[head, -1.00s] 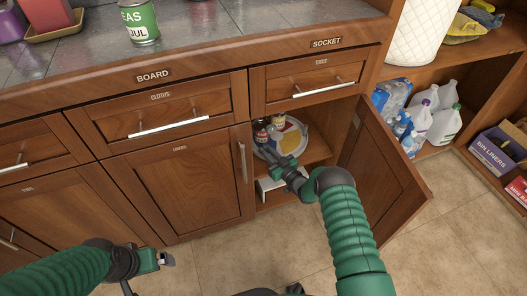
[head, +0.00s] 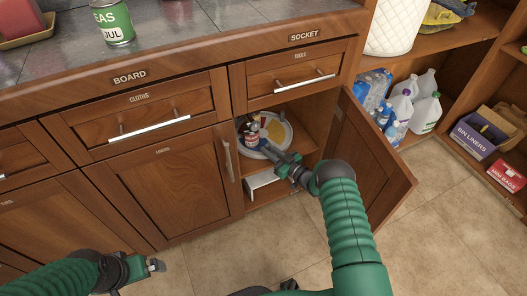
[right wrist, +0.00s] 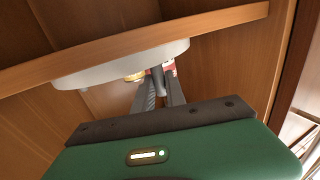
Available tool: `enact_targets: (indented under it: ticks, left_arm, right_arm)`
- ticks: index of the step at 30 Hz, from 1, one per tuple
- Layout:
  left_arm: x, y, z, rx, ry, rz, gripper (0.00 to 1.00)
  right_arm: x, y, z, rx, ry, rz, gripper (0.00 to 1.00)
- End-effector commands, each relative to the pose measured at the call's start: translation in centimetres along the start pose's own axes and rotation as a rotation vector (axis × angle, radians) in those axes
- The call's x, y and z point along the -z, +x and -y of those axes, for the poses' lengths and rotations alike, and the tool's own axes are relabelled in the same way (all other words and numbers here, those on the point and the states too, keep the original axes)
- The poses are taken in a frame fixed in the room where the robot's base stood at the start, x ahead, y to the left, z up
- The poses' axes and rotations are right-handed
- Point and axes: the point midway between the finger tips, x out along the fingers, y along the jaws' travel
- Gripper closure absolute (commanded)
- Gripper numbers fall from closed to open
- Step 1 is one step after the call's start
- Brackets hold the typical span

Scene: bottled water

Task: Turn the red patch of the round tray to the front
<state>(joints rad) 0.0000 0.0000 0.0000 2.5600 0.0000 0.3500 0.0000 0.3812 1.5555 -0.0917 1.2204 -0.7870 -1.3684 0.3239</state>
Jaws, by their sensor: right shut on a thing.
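The round tray (head: 287,143) is light grey and sits inside the open cabinet, above a lower shelf. A yellow patch (head: 277,130) shows on it; I cannot make out a red patch. Small bottles (head: 251,136) with red and white labels stand at its left. My right gripper (head: 268,150) is at the tray's front edge. In the right wrist view its fingers (right wrist: 157,84) are closed around a dark upright piece beside the tray's pale rim (right wrist: 115,70); the contact is partly hidden. My left gripper (head: 157,265) hangs empty in front of the cabinets, its jaw gap unclear.
The cabinet door (head: 368,160) stands open close to my right arm. A wood panel (right wrist: 150,35) crosses above the gripper in the wrist view. A white object (head: 262,181) lies below the tray. Jugs (head: 425,112) and boxes fill the right shelves. The floor is clear.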

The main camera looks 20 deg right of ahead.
Motion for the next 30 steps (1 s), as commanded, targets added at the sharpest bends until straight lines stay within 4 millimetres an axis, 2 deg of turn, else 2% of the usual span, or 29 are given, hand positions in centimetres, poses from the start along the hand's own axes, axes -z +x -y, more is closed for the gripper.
enact_targets:
  ticks: [1, 12, 30]
  left_arm:
    - [0.0, 0.2, 0.0, 0.0, 0.0, 0.0, 0.0]
    - [-0.2, 1.0, 0.0, 0.0, 0.0, 0.0, 0.0]
    - [-0.5, 2.0, 0.0, 0.0, 0.0, 0.0, 0.0]
  right_arm:
    - [0.3, 0.0, -0.8, -0.01, -0.006, -0.007, 1.0]
    - [0.4, -0.9, -2.7, -0.006, -0.007, -0.01, 1.0]
    - [0.5, -1.4, -4.6, -0.001, -0.005, -0.011, 1.0]
